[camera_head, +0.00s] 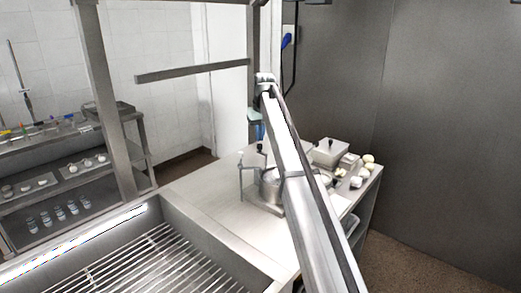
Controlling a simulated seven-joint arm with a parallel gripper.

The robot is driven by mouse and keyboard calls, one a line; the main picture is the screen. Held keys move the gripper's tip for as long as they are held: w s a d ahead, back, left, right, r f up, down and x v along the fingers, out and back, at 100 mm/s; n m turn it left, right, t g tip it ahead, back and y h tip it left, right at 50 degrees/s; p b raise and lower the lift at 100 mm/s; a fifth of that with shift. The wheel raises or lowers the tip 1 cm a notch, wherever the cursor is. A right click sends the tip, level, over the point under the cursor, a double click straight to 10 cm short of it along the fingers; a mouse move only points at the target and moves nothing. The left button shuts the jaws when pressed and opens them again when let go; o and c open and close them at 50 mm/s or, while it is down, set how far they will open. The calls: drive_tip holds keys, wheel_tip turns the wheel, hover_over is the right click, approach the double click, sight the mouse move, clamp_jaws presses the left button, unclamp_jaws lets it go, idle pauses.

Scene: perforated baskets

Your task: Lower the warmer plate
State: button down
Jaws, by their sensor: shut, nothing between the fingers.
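A small metal device (246,183) with an upright frame and a dark knob stands on the steel counter (221,198). I cannot tell whether a warmer plate is part of this device, nor how high any plate stands.
A lidded metal box (329,153) and several pale round items (365,170) stand at the counter's right end. A basin with a slatted rack (165,268) fills the lower left. Shelves (68,158) stand at left. A flat bar (193,70) juts from a post.

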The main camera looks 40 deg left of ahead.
sight(260, 145)
drive_tip(key=shift+s+d+x, duration=0.1)
drive_tip(key=shift+d+x, duration=0.1)
drive_tip(key=shift+x, duration=0.9)
drive_tip(key=shift+s+d+x, duration=0.15)
drive_tip(key=shift+d+x, duration=0.05)
drive_tip(key=shift+x, duration=0.9)
drive_tip(key=shift+s+d+x, duration=0.1)
drive_tip(key=shift+d+x, duration=0.1)
drive_tip(key=shift+x, duration=0.95)
drive_tip(key=shift+w+a+v, duration=0.15)
drive_tip(key=shift+a+v, duration=0.1)
drive_tip(key=shift+v, duration=1.2)
drive_tip(key=shift+w+a+v, duration=0.15)
drive_tip(key=shift+a+v, duration=0.1)
drive_tip(key=shift+v, duration=1.2)
drive_tip(key=shift+w+a+v, duration=0.15)
drive_tip(key=shift+a+v, duration=0.1)
drive_tip(key=shift+v, duration=1.2)
drive_tip(key=shift+r, duration=0.15)
drive_tip(key=shift+d, duration=0.1)
